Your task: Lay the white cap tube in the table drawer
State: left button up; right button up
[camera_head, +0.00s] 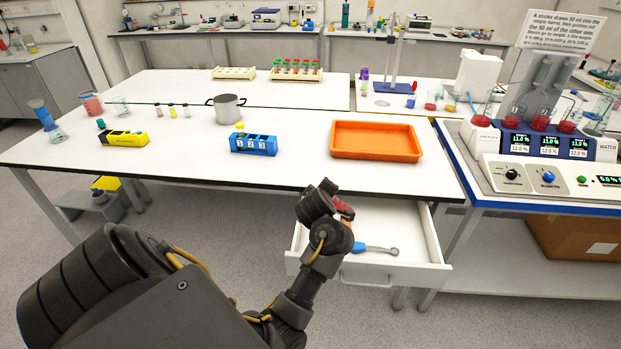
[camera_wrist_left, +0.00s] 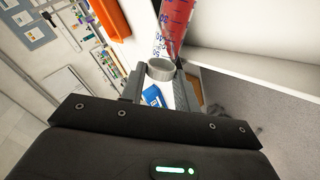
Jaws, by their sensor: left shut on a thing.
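My left gripper (camera_head: 334,200) is over the open table drawer (camera_head: 420,262), near its left side. In the left wrist view its fingers (camera_wrist_left: 157,88) are shut on the white cap tube (camera_wrist_left: 175,22). The tube has a pale grey-white cap (camera_wrist_left: 160,69), red contents and blue markings. In the head view a bit of the red tube (camera_head: 344,209) shows beside the gripper, and my wrist hides the rest. Whether the tube touches the drawer cannot be told. My right gripper is in neither view.
In the drawer lie a blue-handled tool with a grey end (camera_head: 379,250) and something orange, partly hidden. The tabletop edge overhangs the drawer. Above stand an orange tray (camera_head: 376,125), a blue numbered rack (camera_head: 253,152) and a metal pot (camera_head: 228,108). The drawer's right part looks clear.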

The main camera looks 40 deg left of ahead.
pick_arm(q)
jog(key=a+f+n+g, duration=0.1)
jog(key=a+f+n, duration=0.3)
jog(key=n, duration=0.1)
jog(key=shift+s+f+n+g+y, duration=0.3)
jog(key=shift+s+y, duration=0.05)
jog(key=shift+y, duration=0.05)
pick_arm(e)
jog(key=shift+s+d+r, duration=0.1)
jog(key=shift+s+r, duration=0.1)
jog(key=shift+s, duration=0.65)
pick_arm(q)
jog(key=shift+f, duration=0.1)
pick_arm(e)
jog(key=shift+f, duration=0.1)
pick_arm(q)
notch_tip(320, 180, down, 9)
jog(key=b, duration=0.8)
jog(key=shift+b, duration=0.35)
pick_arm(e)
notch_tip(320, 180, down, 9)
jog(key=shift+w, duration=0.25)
